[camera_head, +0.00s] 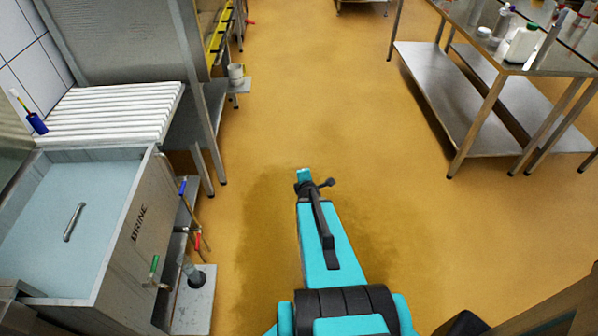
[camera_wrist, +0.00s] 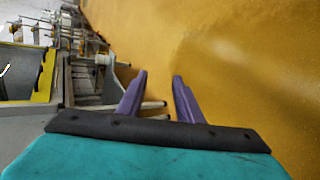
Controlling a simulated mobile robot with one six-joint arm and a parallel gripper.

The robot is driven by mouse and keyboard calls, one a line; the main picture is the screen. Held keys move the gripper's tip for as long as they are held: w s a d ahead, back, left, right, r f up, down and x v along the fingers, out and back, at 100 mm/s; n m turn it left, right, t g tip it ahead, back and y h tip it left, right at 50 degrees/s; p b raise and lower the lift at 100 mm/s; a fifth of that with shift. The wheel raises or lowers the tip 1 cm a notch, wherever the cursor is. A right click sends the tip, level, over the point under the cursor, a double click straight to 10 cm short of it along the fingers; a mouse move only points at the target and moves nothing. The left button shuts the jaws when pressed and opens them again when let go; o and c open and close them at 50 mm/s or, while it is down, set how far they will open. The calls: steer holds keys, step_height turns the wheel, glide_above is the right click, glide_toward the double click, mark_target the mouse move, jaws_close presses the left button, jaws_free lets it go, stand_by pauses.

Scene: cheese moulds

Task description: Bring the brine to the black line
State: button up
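The brine tank (camera_head: 137,235) is a grey steel basin at the left of the head view, marked BRINE on its side. Pale blue brine (camera_head: 95,200) fills much of it, with a curved metal handle (camera_head: 74,222) showing at its surface. I cannot make out a black line. On the tank's right side are a blue-handled valve (camera_head: 183,187), a red-handled one (camera_head: 198,242) and a green-handled one (camera_head: 154,265). My gripper (camera_wrist: 160,76) has its two purple fingers apart with nothing between them, over the floor to the right of the tank. Its fingers are not clear in the head view.
A white ribbed board (camera_head: 112,112) lies behind the tank. A steel table (camera_head: 470,45) with bottles stands at the upper right, with a low shelf (camera_head: 440,105). A cup (camera_head: 236,72) sits on a small ledge. The ochre floor (camera_head: 330,120) between them is open.

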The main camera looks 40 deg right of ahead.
steer(key=s+a+f+m+g+y, duration=0.2)
steer(key=s+a+f+m+g, duration=0.2)
steer(key=a+f, duration=0.5)
steer(key=s+a+f+m+g+y, duration=0.1)
steer(key=s+a+f+m+g, duration=0.3)
steer(key=a, duration=0.8)
steer(key=s+a+f+m+g+y, duration=0.1)
steer(key=s+a+m+g+y, duration=0.3)
steer(key=s+a, duration=1.4)
steer(key=a+g, duration=0.2)
steer(key=shift+s+a+f+g, duration=0.25)
steer(key=shift+s+f+g, duration=0.05)
steer(key=shift+s, duration=0.1)
steer(key=shift+s, duration=0.1)
